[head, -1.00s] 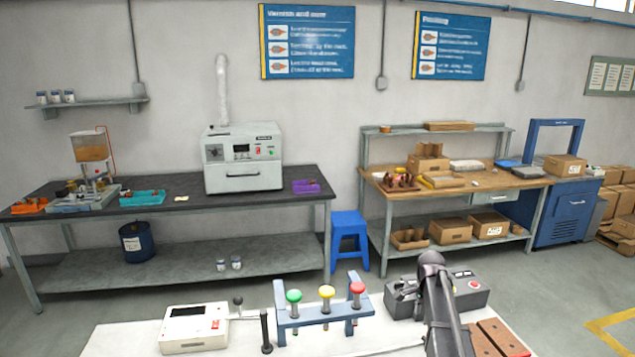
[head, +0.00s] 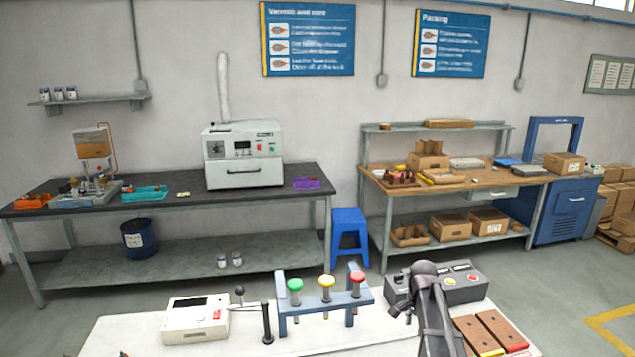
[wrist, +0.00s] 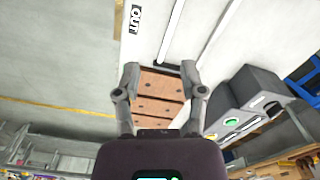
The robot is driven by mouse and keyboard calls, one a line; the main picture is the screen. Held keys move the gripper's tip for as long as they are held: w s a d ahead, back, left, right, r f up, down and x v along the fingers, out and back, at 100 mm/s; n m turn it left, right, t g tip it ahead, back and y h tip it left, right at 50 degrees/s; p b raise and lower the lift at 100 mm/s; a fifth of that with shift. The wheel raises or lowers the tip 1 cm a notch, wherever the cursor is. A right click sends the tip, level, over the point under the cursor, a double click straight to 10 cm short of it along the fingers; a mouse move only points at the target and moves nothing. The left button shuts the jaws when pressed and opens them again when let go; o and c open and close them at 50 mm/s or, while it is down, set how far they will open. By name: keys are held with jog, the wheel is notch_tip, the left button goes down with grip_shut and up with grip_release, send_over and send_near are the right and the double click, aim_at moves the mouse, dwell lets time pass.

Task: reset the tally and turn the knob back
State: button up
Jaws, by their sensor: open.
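A white box (head: 195,320) with a dark display and a small red mark on its front, apparently the tally, stands at the left of the near white table in the head view. A black-knobbed lever (head: 239,292) is at its right side. I cannot make out which knob is the task's. My gripper (wrist: 160,78) is open and empty, over brown blocks beside the control box.
A blue stand (head: 325,304) with green, yellow and red-topped handles is between the white box and my arm. Brown blocks (head: 492,332) lie at the table's right; they also show in the wrist view (wrist: 157,104). A short black post (head: 267,325) stands left of the stand.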

jog(key=s+a+f+n+b, duration=0.3)
jog(key=s+a+f+n, duration=0.1)
jog(key=s, duration=0.5)
jog(key=s+a+f+n+b, duration=0.4)
jog(key=s+a+n, duration=0.3)
jog(key=s, duration=0.3)
jog(key=shift+a+n+b, duration=0.25)
jog(key=shift+n+b, duration=0.05)
jog(key=shift+n, duration=0.2)
jog(key=shift+s, duration=0.1)
jog(key=shift+s, duration=0.15)
